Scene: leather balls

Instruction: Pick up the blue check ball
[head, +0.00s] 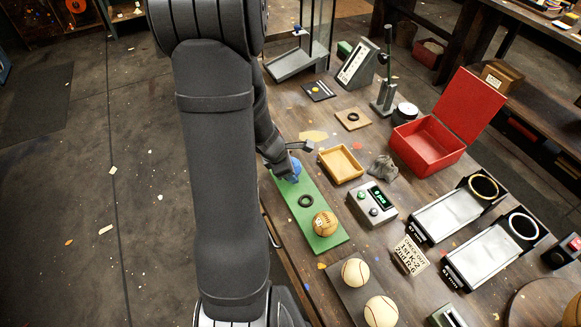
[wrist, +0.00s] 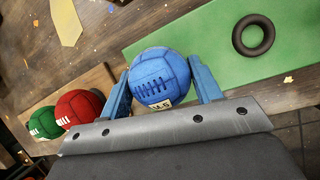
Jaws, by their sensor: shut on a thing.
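The blue ball (wrist: 158,78), with dark stitching and a small white label, sits between the two blue fingers of my gripper (wrist: 160,88) in the wrist view. My gripper is shut on it. In the head view the blue ball (head: 292,170) shows at the far end of the green board (head: 322,238), partly hidden by my arm. I cannot tell whether the ball touches the board.
On the green board are a black ring (head: 305,201) and a tan ball (head: 325,223). Two cream balls (head: 355,272) sit on a dark board nearer. A wooden tray (head: 340,165) and grey device (head: 372,203) stand right. Red (wrist: 78,108) and green (wrist: 44,122) balls lie left in the wrist view.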

